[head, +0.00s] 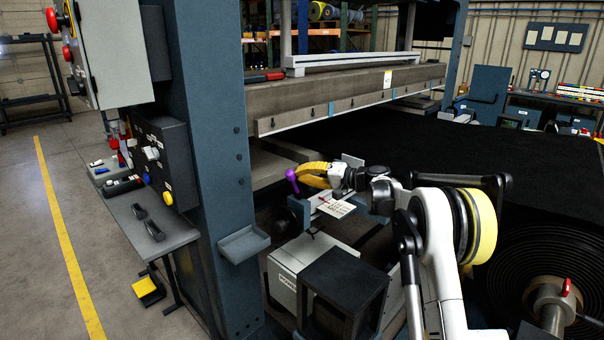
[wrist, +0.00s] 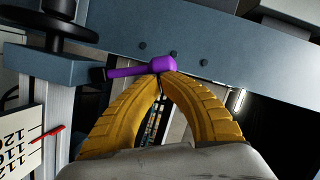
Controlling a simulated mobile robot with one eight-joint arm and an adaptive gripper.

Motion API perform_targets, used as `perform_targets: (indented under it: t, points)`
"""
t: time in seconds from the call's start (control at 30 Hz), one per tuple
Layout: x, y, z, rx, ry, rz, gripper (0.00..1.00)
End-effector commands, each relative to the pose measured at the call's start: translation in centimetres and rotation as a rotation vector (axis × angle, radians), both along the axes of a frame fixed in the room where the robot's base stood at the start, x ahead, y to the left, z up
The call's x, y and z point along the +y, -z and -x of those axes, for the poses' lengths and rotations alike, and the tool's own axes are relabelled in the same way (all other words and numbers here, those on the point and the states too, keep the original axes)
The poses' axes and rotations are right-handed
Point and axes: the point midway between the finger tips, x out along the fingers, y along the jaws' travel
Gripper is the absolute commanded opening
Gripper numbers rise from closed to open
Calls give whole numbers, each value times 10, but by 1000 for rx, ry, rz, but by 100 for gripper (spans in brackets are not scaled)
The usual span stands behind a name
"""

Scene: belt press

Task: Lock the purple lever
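The purple lever (head: 292,178) is on the blue-grey press frame, left of my gripper in the head view. In the wrist view the purple lever (wrist: 140,70) has a rounded right end at my fingertips and a handle lying to the left, almost level. My gripper (head: 302,176) has yellow ribbed fingers that reach left to the lever. In the wrist view my gripper (wrist: 161,78) has its tips nearly together, right at the lever's rounded end. I see no part of the lever clearly between the fingers; whether they touch it is hard to tell.
A white scale plate (wrist: 22,145) with a red pointer (wrist: 46,134) is at the lower left of the wrist view, below a dark handwheel (wrist: 55,25). The blue-grey press column (head: 205,130) stands left, and the black belt (head: 430,145) lies right. A dark box (head: 345,280) stands below.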

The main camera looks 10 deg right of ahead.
Motion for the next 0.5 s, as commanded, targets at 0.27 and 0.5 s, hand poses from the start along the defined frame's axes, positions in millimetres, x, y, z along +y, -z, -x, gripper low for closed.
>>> perform_targets:
  t: [0.27,0.5]
  points:
    - [8,0,5,-53,0,80,0]
    - [22,5,14,-154,-2,232,0]
